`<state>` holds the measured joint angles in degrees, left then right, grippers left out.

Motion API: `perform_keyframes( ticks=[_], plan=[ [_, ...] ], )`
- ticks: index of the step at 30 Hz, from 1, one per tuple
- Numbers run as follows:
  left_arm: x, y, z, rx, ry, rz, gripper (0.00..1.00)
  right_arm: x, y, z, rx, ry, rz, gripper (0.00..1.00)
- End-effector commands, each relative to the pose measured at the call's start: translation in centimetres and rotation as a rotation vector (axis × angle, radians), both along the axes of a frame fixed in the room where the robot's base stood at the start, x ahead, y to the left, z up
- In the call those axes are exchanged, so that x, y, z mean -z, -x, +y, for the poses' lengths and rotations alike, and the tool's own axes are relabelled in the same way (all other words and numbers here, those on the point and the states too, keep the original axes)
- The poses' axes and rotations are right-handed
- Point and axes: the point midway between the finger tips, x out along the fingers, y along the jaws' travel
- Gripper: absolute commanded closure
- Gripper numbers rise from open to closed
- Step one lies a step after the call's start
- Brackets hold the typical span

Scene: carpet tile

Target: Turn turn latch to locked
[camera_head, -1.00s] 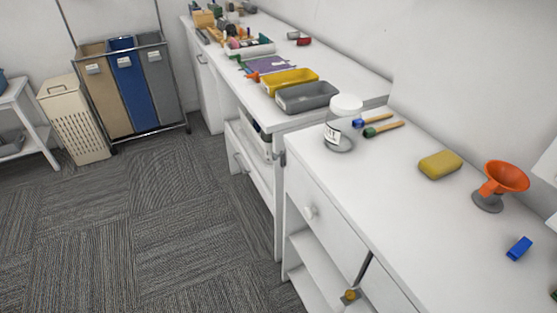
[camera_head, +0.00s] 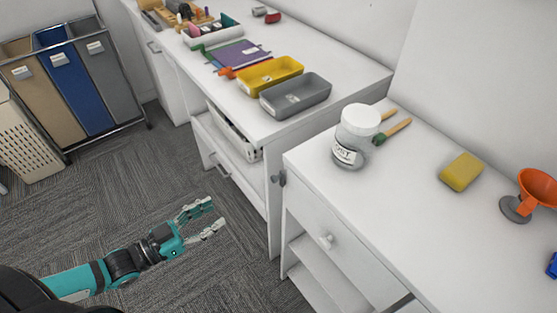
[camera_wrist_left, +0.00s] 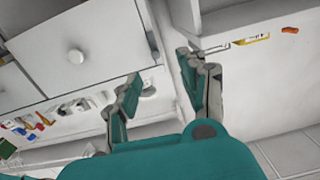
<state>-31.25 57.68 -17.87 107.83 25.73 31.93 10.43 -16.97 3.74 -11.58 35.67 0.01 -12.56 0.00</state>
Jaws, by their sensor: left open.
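A small grey metal fitting (camera_head: 278,178), which may be the turn latch, sits on the cabinet side by the gap between the counters in the head view. Its setting is too small to read. My left gripper (camera_head: 207,217) is open and empty, over the carpet left of the cabinets and apart from them. In the left wrist view its two fingers (camera_wrist_left: 165,95) are spread, with cabinet fronts beyond. A round white drawer knob (camera_head: 326,241) is on the near cabinet; a similar knob (camera_wrist_left: 75,56) shows in the wrist view. My right gripper is not in view.
The near counter (camera_head: 420,230) holds a lidded jar (camera_head: 357,137), brushes, a yellow sponge (camera_head: 461,171) and an orange funnel (camera_head: 538,186). The far counter holds a yellow tray (camera_head: 270,75) and a grey tray (camera_head: 296,95). Carpet around my left gripper is clear.

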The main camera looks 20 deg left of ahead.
Motion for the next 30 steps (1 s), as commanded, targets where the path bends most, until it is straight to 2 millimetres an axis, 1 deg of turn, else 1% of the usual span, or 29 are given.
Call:
perform_keyframes(
  ticks=[1,2,5,8,14,20,24,30],
  plan=[
    [-0.8,0.3,-0.6,0.018,0.016,-0.006,0.57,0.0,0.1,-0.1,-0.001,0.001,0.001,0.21],
    [-1.2,0.3,-0.8,0.024,0.024,-0.009,0.57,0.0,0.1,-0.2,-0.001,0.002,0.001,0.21],
    [-1.5,-0.2,-1.3,0.028,0.031,-0.015,0.57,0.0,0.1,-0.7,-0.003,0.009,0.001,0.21],
    [-1.5,-1.3,-2.0,0.026,0.030,-0.019,0.57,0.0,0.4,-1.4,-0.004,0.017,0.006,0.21],
    [-1.6,-4.5,-4.4,0.025,0.029,-0.021,0.57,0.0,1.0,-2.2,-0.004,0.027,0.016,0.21],
    [-1.6,-7.9,-7.1,0.025,0.029,-0.021,0.57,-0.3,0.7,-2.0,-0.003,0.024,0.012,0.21],
    [-1.6,-10.2,-8.9,0.024,0.028,-0.018,0.57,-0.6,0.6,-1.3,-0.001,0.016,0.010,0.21],
    [-1.4,-12.5,-10.7,0.025,0.027,-0.015,0.57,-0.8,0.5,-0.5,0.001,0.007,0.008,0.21]
  ],
)
